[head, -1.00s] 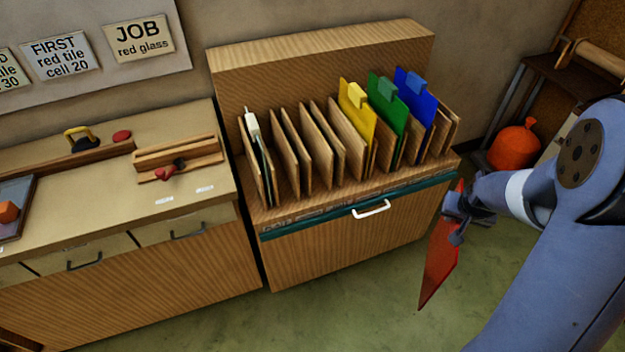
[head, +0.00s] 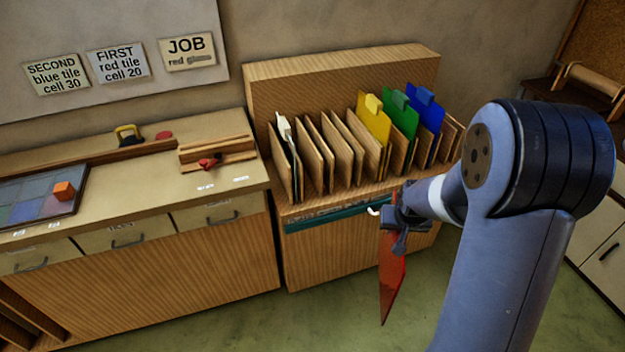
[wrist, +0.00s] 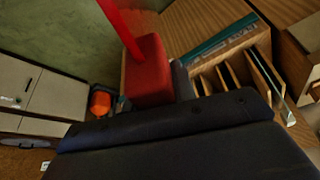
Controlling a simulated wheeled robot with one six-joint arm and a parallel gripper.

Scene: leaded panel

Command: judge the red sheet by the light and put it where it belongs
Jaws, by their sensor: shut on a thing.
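The red sheet (head: 391,275) is a translucent red glass pane. It hangs tilted below my gripper (head: 402,214), which is shut on its upper part, in front of the rack's right half. In the wrist view the red sheet (wrist: 122,22) runs up from a red block-like finger pad. The wooden rack (head: 340,68) holds upright dividers with a pale sheet (head: 284,128), a yellow sheet (head: 374,122), a green sheet (head: 400,120) and a blue sheet (head: 428,112). The sheet is in front of the rack and below its slots.
Signs on the wall include JOB (head: 187,50). Green floor (head: 340,320) is clear in front.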

